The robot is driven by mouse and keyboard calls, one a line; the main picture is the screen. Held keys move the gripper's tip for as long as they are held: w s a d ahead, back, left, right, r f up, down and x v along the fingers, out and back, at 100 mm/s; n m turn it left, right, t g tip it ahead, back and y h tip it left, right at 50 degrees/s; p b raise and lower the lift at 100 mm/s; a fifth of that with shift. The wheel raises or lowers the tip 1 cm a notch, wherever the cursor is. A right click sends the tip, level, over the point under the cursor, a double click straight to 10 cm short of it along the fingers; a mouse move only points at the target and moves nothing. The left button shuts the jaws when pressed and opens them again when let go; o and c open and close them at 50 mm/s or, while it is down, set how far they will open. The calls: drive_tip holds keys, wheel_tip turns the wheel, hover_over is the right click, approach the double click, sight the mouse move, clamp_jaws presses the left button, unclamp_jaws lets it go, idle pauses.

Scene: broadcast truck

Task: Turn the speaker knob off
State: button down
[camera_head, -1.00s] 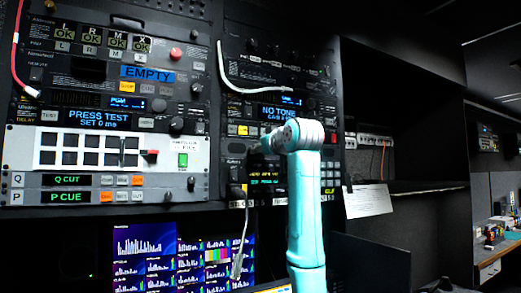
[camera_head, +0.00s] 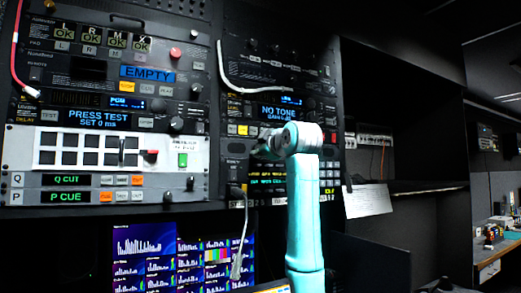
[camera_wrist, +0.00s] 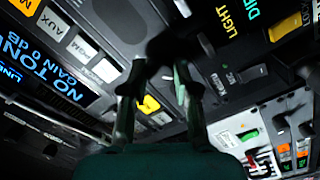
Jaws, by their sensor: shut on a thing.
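My gripper (camera_wrist: 158,70) is up against the front of the right equipment rack, just below the blue NO TONE display (camera_head: 280,112). In the wrist view its two fingers close on a dark knob (camera_wrist: 160,44) that sticks out from the panel. The knob's outline is dark and partly covered by the fingertips, and its pointer and label cannot be read. In the head view my gripper (camera_head: 261,147) is small and dark at the panel, and the knob cannot be made out there. I take this knob to be the speaker knob.
Lit buttons (camera_head: 242,130) sit close above my gripper. A white cable (camera_head: 222,75) hangs above, and a plugged cable (camera_head: 243,225) hangs below. The left rack has a white button panel (camera_head: 60,170). Monitors (camera_head: 150,250) stand below. Shelves open to the right.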

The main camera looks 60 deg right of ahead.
drive_tip(key=shift+n, duration=0.3)
drive_tip(key=c, duration=0.9)
unclamp_jaws()
drive_tip(key=shift+o, duration=0.2)
drive_tip(key=v, duration=1.2)
